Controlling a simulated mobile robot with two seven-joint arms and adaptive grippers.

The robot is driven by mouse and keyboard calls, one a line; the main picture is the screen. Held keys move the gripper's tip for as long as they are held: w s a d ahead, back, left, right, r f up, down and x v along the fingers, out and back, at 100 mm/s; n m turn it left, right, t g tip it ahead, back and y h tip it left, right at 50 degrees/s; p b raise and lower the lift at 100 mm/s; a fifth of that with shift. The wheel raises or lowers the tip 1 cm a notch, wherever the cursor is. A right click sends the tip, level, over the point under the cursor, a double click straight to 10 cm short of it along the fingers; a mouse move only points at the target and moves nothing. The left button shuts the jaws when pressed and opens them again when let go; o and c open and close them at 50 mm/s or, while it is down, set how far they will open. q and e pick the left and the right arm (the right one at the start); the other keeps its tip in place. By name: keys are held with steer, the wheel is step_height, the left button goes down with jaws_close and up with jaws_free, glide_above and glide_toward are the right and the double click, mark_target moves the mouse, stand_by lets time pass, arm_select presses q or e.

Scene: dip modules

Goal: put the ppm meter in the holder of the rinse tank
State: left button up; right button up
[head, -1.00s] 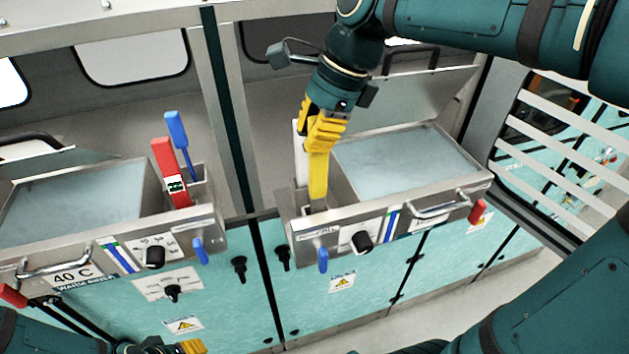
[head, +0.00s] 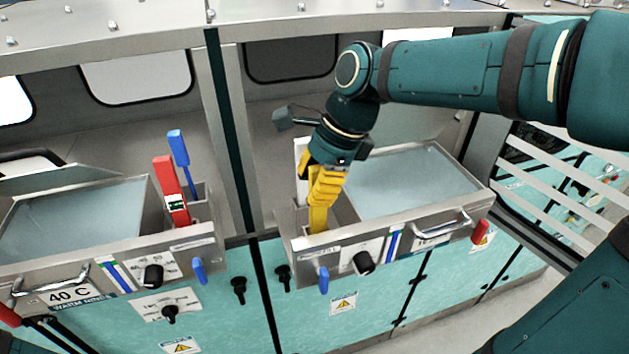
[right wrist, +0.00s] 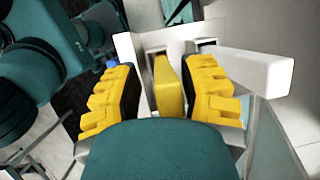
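The yellow ppm meter (head: 319,218) stands upright in the holder (head: 296,228) at the left end of the right tank (head: 400,237). Its lower end is hidden behind the holder's front wall. My right gripper (head: 322,190) is over the meter's upper part, low above the holder. In the right wrist view the meter (right wrist: 169,86) stands between the fingers of my right gripper (right wrist: 168,80), with a visible gap on its left side; the fingers look open around it. My left gripper is not in view.
A white handled piece (head: 301,160) stands in the same holder, close by my right gripper; it also shows in the right wrist view (right wrist: 250,68). The left tank (head: 110,245), marked 40 C, has a red meter (head: 170,188) and a blue one (head: 179,152) in its holder.

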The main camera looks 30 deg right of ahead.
steer(key=shift+r, duration=0.25)
steer(key=p+v, duration=0.1)
steer(key=v, duration=1)
steer(key=shift+r, duration=0.4)
